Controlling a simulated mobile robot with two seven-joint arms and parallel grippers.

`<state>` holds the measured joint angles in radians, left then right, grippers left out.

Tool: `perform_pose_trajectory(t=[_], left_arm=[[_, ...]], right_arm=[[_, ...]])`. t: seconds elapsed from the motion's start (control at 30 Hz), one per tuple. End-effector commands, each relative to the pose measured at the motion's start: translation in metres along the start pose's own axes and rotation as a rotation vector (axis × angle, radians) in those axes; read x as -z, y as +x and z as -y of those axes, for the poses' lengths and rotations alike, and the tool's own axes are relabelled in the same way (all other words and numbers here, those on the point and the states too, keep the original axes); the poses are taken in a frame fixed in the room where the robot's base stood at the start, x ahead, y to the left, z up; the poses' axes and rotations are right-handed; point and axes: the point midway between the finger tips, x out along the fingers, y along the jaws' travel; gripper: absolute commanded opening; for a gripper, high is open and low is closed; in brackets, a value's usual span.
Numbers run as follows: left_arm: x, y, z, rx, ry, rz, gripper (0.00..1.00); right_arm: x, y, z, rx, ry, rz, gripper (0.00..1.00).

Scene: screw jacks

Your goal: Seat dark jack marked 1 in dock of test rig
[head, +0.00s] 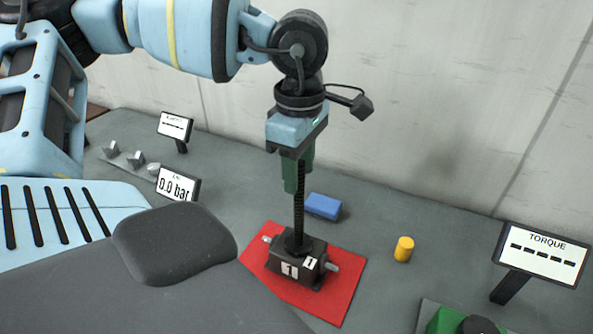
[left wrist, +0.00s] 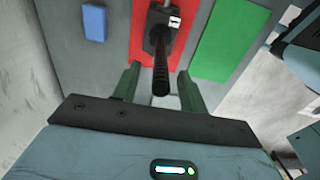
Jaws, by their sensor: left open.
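The dark jack marked 1 (head: 297,262) stands upright on a red mat (head: 335,295), its tall threaded screw pointing up. It also shows in the left wrist view (left wrist: 163,28) from above. My left gripper (head: 298,176) is above the jack's body, pointing down at the upper screw. Its green fingers are open; in the left wrist view (left wrist: 159,75) the screw stands between them, with gaps on both sides. My right gripper is not in view. I cannot make out the test rig's dock for certain.
A blue block (head: 323,206) lies behind the red mat and a yellow cylinder (head: 404,249) stands to its right. A TORQUE display (head: 543,256) and a partly cut-off green object (head: 446,320) are at right. A green mat (left wrist: 228,38) shows in the wrist view. A pressure display (head: 178,185) stands left.

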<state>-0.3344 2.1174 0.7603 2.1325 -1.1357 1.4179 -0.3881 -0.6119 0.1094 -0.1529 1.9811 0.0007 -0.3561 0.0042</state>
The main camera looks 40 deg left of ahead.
Motion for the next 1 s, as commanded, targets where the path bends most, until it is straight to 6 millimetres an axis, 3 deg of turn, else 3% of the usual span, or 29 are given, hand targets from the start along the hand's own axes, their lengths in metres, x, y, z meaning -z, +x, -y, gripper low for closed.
perform_pose_trajectory(t=[0.33, 0.67, 1.0], left_arm=[[0.0, 0.0058, -0.0001, 0.0, -0.001, 0.001, 0.41], [0.0, 0.0055, -0.0001, 0.0, -0.001, 0.001, 0.0], [0.0, 0.0052, -0.0002, -0.001, -0.001, 0.001, 0.0]], right_arm=[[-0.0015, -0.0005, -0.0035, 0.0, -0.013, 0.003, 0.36], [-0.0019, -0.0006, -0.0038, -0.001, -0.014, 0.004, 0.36], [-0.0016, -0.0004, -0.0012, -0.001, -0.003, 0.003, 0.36]])
